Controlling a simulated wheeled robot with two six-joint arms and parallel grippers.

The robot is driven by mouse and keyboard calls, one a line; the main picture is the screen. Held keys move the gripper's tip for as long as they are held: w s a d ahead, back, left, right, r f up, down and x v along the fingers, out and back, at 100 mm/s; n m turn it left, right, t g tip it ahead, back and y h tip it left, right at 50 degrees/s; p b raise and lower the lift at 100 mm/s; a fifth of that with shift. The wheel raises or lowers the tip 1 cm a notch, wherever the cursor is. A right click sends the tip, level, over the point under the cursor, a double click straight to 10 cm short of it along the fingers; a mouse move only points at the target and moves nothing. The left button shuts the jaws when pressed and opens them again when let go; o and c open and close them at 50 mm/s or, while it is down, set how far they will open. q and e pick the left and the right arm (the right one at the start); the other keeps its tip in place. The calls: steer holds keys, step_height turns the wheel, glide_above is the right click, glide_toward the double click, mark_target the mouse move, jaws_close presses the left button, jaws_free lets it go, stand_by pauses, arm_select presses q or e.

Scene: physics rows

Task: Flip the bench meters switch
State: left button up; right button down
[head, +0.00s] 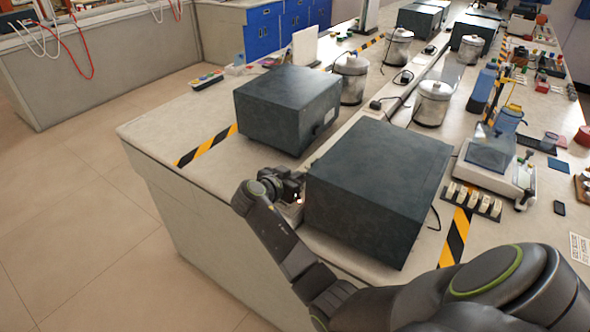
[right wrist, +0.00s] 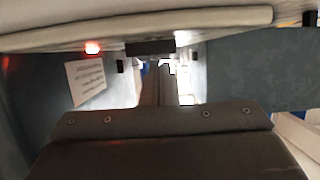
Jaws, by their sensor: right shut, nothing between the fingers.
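Two dark grey box-shaped meters stand on the bench in the head view, a nearer one (head: 375,185) and a farther one (head: 288,105). I cannot tell which is the bench meter. My right gripper (head: 293,191) is shut and empty, low beside the left side of the nearer box; whether it touches is unclear. The face beside it is hidden from the head. In the right wrist view, my shut fingers (right wrist: 163,86) point between dark blue-grey surfaces. A glowing red light (right wrist: 92,49) and a white label (right wrist: 86,82) show there. I cannot make out the switch for certain. My left gripper is not in view.
The pale bench (head: 160,130) carries yellow-black tape (head: 208,146), metal canisters (head: 351,77), and a balance (head: 497,165) beside a rack of small white items (head: 472,199). A cable rail runs behind the boxes. Floor at left is clear.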

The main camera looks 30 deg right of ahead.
steer(key=shift+f, duration=0.1)
steer(key=shift+f+b, duration=0.4)
steer(key=shift+b, duration=0.2)
steer(key=shift+a+r, duration=0.1)
steer(key=shift+r+p, duration=0.55)
steer(key=shift+r, duration=0.3)
steer(key=shift+r, duration=0.1)
